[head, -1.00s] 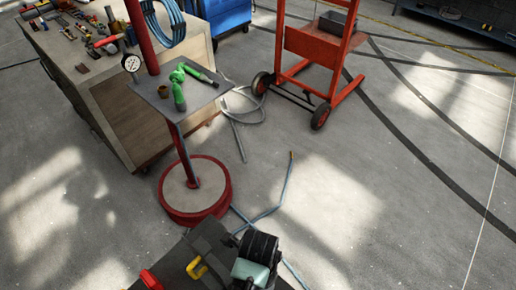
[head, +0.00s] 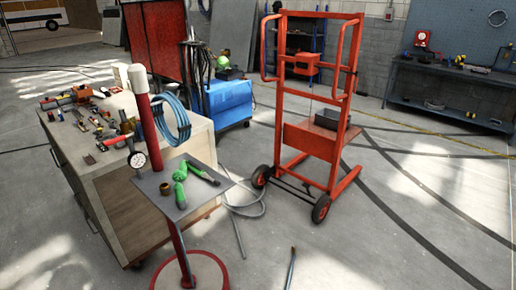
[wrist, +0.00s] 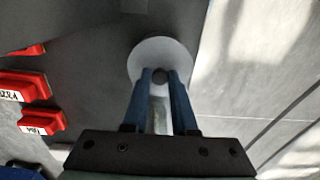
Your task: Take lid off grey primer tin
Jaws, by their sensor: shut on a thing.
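In the wrist view, my gripper (wrist: 161,80) has its two blue fingers closed around a small dark knob (wrist: 159,76). The knob is at the middle of a pale grey round lid (wrist: 147,55). The lid covers whatever is beneath it, so I see no tin wall and cannot tell whether the lid is seated or raised. In the head view, neither my gripper, the lid nor a grey primer tin is in sight.
Red labelled pieces (wrist: 22,87) lie left of the lid in the wrist view. The head view shows a red post stand with a small grey shelf (head: 207,190), a cluttered workbench (head: 100,165) and an orange hand truck (head: 310,140).

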